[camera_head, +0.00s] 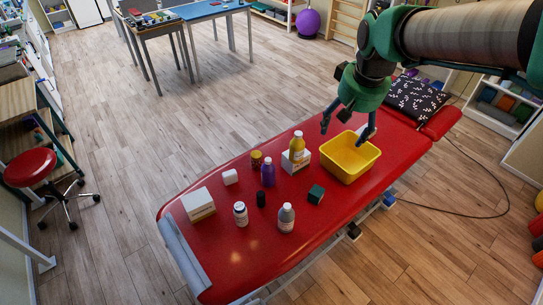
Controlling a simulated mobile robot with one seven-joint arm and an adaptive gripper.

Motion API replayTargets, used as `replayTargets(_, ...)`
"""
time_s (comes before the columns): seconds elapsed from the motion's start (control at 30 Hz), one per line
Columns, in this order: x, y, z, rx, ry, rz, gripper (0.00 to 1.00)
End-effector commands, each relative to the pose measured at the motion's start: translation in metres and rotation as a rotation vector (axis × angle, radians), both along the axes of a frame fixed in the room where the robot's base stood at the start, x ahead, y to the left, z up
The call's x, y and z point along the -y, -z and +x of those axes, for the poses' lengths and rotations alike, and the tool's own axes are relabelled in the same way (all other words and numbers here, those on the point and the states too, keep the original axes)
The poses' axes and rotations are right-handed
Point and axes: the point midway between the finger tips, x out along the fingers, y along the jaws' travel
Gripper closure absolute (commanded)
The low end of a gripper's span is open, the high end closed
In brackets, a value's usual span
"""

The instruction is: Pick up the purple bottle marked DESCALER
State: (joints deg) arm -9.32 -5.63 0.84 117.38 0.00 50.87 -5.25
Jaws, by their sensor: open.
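The purple bottle (268,174) stands upright near the middle of the red treatment table (240,255). Its marking is too small to read. My gripper (346,132) is open and empty, pointing down near the yellow tub (368,169), well to the right of the purple bottle and apart from it.
Close to the purple bottle are a brown jar (256,160), a small black item (261,199), and a yellow bottle (297,145) at a white box (303,164). A grey bottle (286,218), a white bottle (240,215), a green cube (316,194) and other white boxes stand nearby.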

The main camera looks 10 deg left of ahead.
Motion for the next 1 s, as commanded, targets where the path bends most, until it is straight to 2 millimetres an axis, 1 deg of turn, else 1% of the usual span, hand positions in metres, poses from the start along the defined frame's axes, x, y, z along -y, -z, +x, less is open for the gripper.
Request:
replayTargets(0.03,-0.007,0.006,0.012,-0.011,-0.012,-0.003,0.26)
replayTargets(0.2,-0.027,0.024,0.048,-0.039,-0.048,-0.012,0.26)
replayTargets(0.37,-0.048,0.046,0.08,-0.066,-0.082,-0.02,0.26)
replayTargets(0.57,-0.076,0.079,0.118,-0.098,-0.125,-0.031,0.26)
replayTargets(0.77,-0.105,0.117,0.151,-0.131,-0.167,-0.042,0.26)
replayTargets(1.0,-0.141,0.171,0.186,-0.169,-0.219,-0.057,0.26)
